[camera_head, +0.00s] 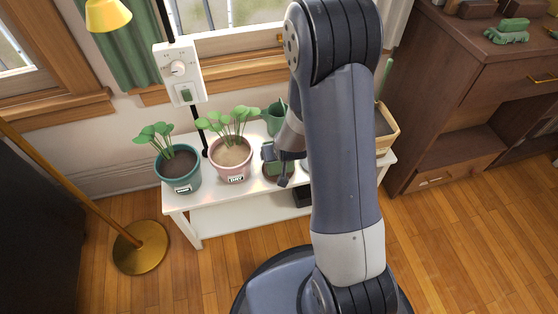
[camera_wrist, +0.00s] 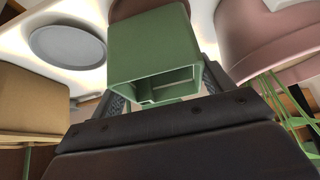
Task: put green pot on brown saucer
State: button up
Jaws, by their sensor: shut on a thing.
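The green pot (camera_wrist: 150,45) is a small, square, tapered pot with a hollow opening that faces the wrist camera. My gripper (camera_wrist: 165,88) is shut on it, with one finger pad on each side. In the head view my gripper (camera_head: 282,166) is low over the white table, between the pink pot and my arm. The brown saucer (camera_wrist: 122,8) shows only in part at the top edge of the wrist view, beyond the green pot. The pot hides much of it, and I cannot tell whether they touch.
On the white table (camera_head: 176,212) stand a pink plant pot (camera_head: 231,172), a teal plant pot (camera_head: 181,183), a green can (camera_head: 274,119) and a wooden box (camera_head: 388,140). A grey saucer (camera_wrist: 67,47) lies beside the brown one. A lamp (camera_head: 141,248) stands at left.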

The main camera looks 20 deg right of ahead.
jog(key=shift+f, duration=1.35)
jog(key=shift+b, duration=0.3)
jog(key=shift+f, duration=0.15)
jog(key=o, duration=1)
jog(key=shift+r, duration=0.25)
jog(key=shift+p+v, duration=2.05)
jog(key=shift+v, duration=3.85)
